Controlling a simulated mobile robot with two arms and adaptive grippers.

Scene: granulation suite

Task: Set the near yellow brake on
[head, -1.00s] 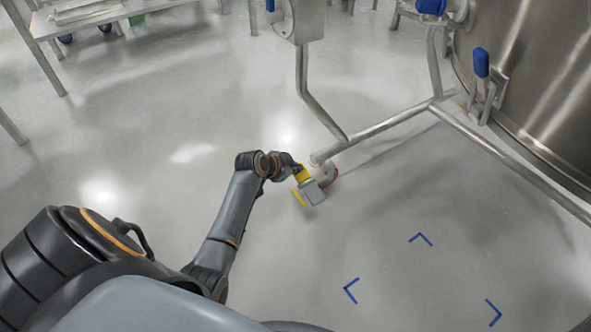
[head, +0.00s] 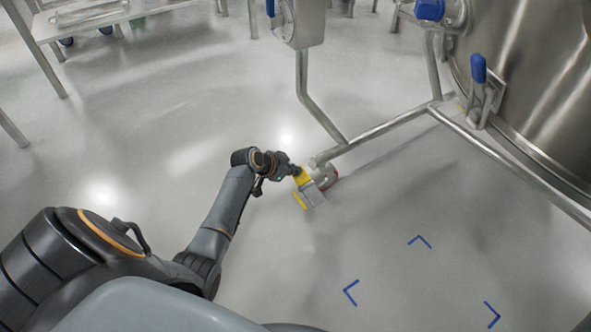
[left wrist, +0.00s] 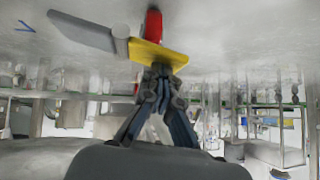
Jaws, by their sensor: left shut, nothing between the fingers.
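The near yellow brake (head: 303,178) is on the caster (head: 322,182) at the near end of the steel frame. In the left wrist view the yellow brake (left wrist: 160,54) shows as a flat plate beside a red wheel part (left wrist: 153,24) and a grey plate (left wrist: 84,32). My left gripper (head: 294,170) is shut and empty, its tips at the brake. In the left wrist view its fingertips (left wrist: 161,72) overlap the brake's edge; I cannot tell whether they press on it. My right gripper is not in view.
A steel tube frame (head: 385,128) runs from the caster to a large steel vessel (head: 545,75) at the right. A steel table (head: 90,15) stands at the far left. Blue corner marks (head: 419,240) lie on the floor. The floor left of the caster is clear.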

